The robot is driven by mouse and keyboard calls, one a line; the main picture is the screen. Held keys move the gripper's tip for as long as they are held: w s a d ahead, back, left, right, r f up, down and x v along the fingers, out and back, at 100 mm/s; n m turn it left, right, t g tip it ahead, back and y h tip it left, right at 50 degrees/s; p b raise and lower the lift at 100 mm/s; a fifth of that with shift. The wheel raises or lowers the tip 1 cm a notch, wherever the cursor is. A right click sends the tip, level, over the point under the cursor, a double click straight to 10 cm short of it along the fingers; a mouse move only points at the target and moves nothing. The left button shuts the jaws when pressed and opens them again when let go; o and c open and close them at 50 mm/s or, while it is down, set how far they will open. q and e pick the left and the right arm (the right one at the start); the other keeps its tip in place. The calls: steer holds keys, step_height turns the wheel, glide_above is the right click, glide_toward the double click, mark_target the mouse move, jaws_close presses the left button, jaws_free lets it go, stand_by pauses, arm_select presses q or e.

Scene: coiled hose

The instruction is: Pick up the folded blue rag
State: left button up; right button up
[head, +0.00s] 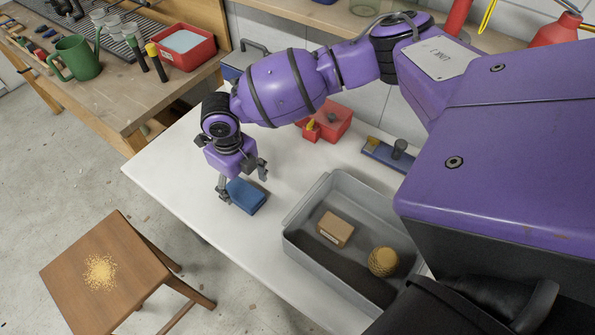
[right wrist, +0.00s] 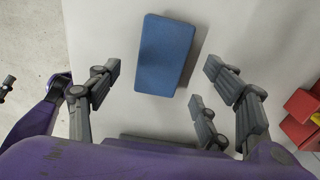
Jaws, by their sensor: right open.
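The folded blue rag (head: 247,196) lies on the white table near its left front edge, a flat rectangular block in shape. My right gripper (head: 243,182) reaches down over it, with its fingers open and apart. In the right wrist view the rag (right wrist: 165,55) lies ahead of the gripper's palm, between the lines of the open fingers (right wrist: 160,78). Bare table shows between the rag and the fingers there, and nothing is held. My left gripper is not in view.
A grey bin (head: 294,222) holding a brown box (head: 334,229) and a yellowish ball (head: 383,262) stands right of the rag. A wooden stool (head: 70,262) with yellow crumbs stands on the floor at left.

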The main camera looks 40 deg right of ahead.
mark_target(243, 192)
step_height(243, 192, down, 5)
steer(key=shift+w+f+b, duration=0.1)
steer(key=shift+w+b, duration=0.05)
steer(key=shift+b, duration=0.9)
steer(key=shift+r, duration=0.2)
steer(key=c, duration=1.2)
steer(key=shift+r, duration=0.1)
